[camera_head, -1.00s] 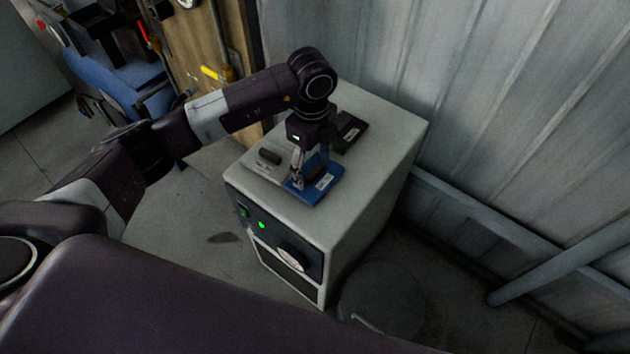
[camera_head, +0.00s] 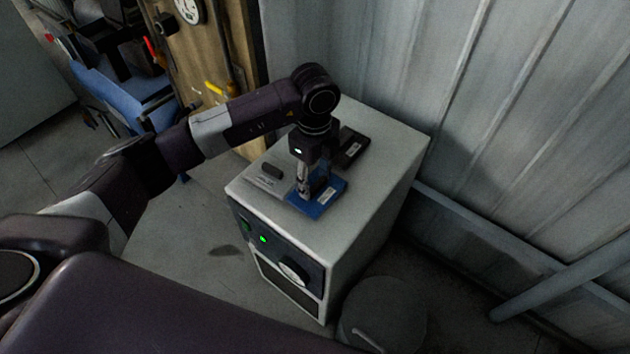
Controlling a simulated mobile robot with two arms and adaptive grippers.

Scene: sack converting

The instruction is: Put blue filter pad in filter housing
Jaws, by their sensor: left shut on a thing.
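The blue filter pad (camera_head: 328,199) is a flat blue piece with a small white label, at the top of the grey cabinet. My left gripper (camera_head: 305,194) points down at it and is shut on it. I cannot tell whether the pad rests on the cabinet top or is held slightly above it. I cannot make out a filter housing for certain. My right gripper is out of view.
The grey cabinet (camera_head: 378,190) has a dial and a green light in front. A light plate with a dark handle (camera_head: 272,171) and a dark labelled block (camera_head: 353,147) lie on top. A lidded bin (camera_head: 385,312) stands beside it, near the corrugated wall (camera_head: 530,110).

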